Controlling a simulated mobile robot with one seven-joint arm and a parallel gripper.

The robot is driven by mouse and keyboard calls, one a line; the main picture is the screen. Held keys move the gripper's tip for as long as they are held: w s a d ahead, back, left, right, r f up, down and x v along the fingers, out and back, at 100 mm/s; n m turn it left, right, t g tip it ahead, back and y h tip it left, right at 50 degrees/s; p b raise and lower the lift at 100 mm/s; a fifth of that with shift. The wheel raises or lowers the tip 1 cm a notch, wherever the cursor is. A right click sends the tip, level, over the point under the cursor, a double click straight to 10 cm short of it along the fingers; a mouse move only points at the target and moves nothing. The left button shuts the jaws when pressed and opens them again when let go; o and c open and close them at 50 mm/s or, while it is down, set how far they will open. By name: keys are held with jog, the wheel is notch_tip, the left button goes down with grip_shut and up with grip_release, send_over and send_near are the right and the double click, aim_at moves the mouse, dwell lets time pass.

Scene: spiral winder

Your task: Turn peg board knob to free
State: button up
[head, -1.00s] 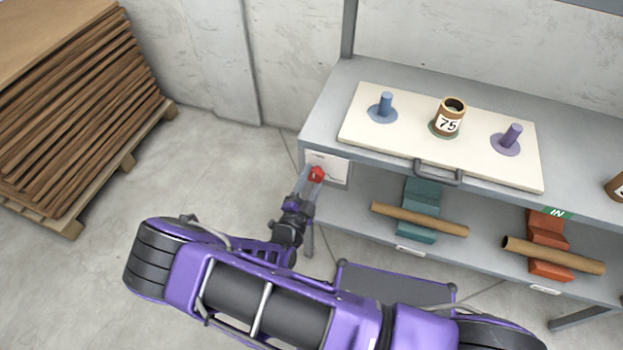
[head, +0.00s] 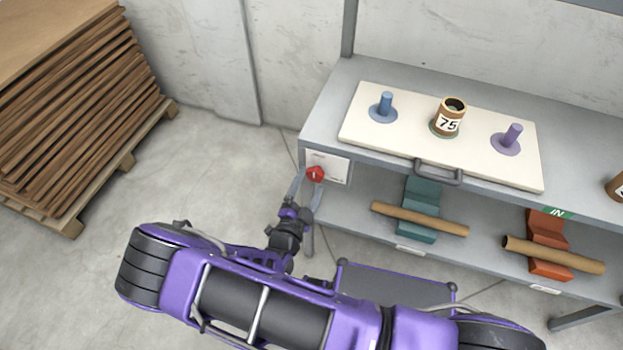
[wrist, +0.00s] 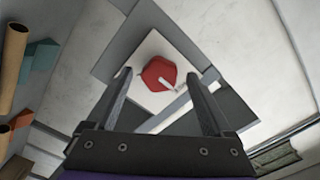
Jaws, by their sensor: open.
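The red knob (head: 315,174) sits on a white plate (head: 338,168) on the front left of the grey bench. In the wrist view the knob (wrist: 157,74) looks many-sided, with a white pointer mark toward the lower right. Some lettering on the plate is too small to read. My gripper (head: 307,184) is open in front of the knob. In the wrist view its two fingers (wrist: 158,77) stand apart on either side of the knob, with visible gaps and no contact seen. The peg board (head: 390,145) is a cream panel with a dark handle (head: 438,173) on the bench top.
The board bears a blue peg (head: 384,104), a brown tube marked 75 (head: 450,117) and a purple peg (head: 511,137). Cardboard tubes (head: 420,218) rest on teal and orange holders on the lower shelf. A stacked pallet (head: 85,130) stands left, with clear floor between.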

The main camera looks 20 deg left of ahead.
jog(key=s+a, duration=0.1)
jog(key=s, duration=1.4)
jog(key=shift+s, duration=0.2)
jog(key=shift+w+a+r, duration=0.1)
jog(key=shift+a, duration=0.05)
